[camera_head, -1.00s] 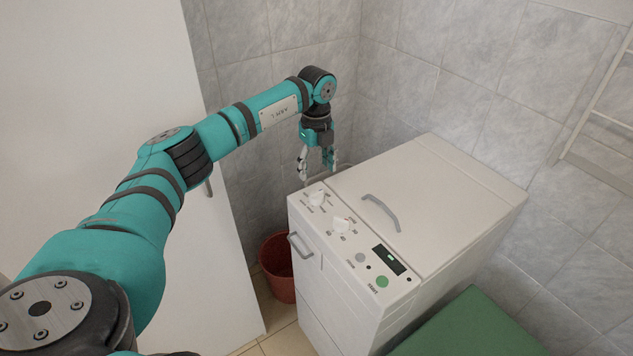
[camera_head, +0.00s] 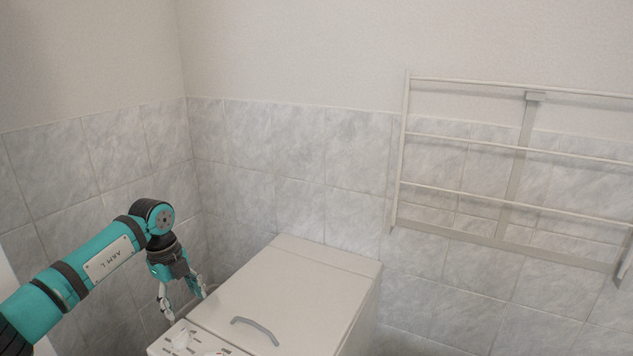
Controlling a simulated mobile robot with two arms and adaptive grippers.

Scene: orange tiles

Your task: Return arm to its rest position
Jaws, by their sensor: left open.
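My left arm comes in from the left edge, teal with dark bands. My right gripper is not in view.
The machine's lid handle (camera_head: 255,328) is grey and lies right of the gripper. A white wall rack (camera_head: 460,190) hangs on the right. Grey tiled walls (camera_head: 270,150) meet behind the arm. The air above the machine is clear.

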